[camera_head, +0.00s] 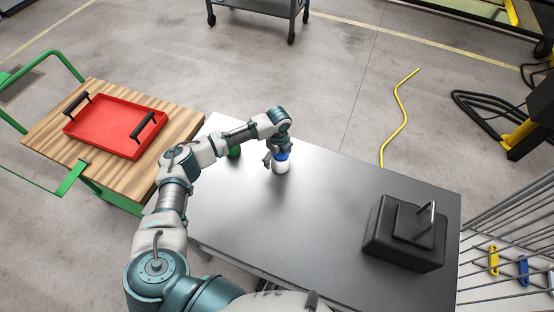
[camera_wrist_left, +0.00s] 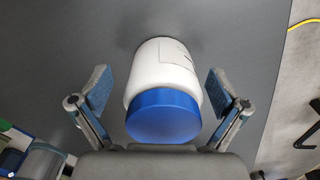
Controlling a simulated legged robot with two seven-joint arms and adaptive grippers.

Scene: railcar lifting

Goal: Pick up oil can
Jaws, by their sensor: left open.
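A white can with a blue lid (camera_head: 281,166) stands upright on the dark metal table (camera_head: 330,200), near its far left part; I take it to be the oil can. In the left wrist view the can (camera_wrist_left: 165,70) sits between the spread fingers of my left gripper (camera_wrist_left: 160,88), with its blue lid towards the palm. A gap shows between each finger pad and the can. My left gripper (camera_head: 279,157) is open, above and around the can in the head view. My right gripper is not in view.
A green object (camera_head: 235,152) stands partly hidden behind my left forearm. A black box with a handle (camera_head: 408,235) sits at the table's right. A red tray (camera_head: 116,124) lies on a wooden-topped green cart (camera_head: 40,137) at left. The table's middle is clear.

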